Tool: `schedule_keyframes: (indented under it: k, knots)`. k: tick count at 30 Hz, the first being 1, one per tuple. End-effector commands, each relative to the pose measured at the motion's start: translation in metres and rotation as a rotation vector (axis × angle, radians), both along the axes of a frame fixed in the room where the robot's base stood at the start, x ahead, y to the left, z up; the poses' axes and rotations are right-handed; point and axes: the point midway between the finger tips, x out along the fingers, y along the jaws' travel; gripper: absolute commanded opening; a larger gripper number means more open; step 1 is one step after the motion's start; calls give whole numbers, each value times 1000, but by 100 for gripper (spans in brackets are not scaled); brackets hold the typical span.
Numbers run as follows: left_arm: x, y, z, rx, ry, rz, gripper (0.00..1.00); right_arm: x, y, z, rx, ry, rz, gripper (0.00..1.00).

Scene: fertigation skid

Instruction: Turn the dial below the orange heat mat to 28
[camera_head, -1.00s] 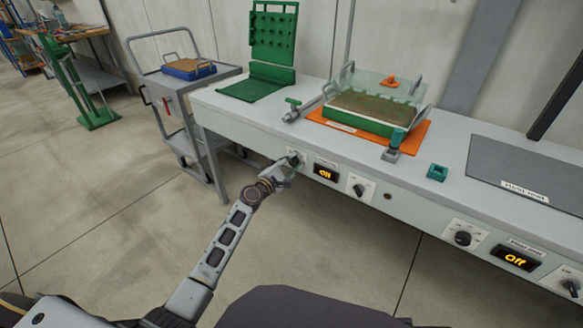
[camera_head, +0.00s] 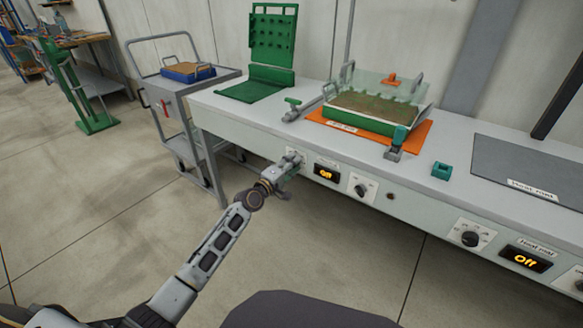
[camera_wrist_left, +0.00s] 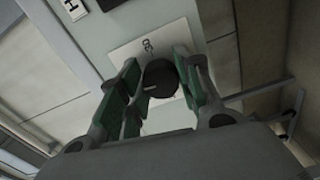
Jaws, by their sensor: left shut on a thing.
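The orange heat mat (camera_head: 415,139) lies on the bench under a green tray with a clear cover (camera_head: 372,108). On the bench front below it, my left gripper (camera_head: 292,163) is at the left dial and hides it in the head view. In the left wrist view the black dial (camera_wrist_left: 161,79) with a pale pointer line sits on a white plate, between the green-padded fingers of my left gripper (camera_wrist_left: 160,90). The gripper is shut on the dial. The display (camera_head: 326,174) to the right of it reads "Off". My right gripper is not in view.
A second dial (camera_head: 361,190) sits right of the display. Farther right are another dial (camera_head: 470,238) and an "Off" display (camera_head: 526,258) under the grey heat mat (camera_head: 530,165). A grey cart (camera_head: 186,90) stands left of the bench. The floor in front is clear.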

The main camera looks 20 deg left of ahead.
Motion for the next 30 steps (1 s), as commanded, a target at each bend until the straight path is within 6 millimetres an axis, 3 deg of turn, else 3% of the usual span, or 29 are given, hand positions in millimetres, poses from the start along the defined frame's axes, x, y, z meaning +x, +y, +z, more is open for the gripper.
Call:
schedule_keyframes:
  k: [6, 18, 30]
  knots:
    - [0, -1, -2, 195, -68, -4, 10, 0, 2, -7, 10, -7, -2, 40]
    - [0, 0, -3, 505, -179, -3, 10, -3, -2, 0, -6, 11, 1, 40]
    - [0, 0, -5, 623, -221, -4, 10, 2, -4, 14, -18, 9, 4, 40]
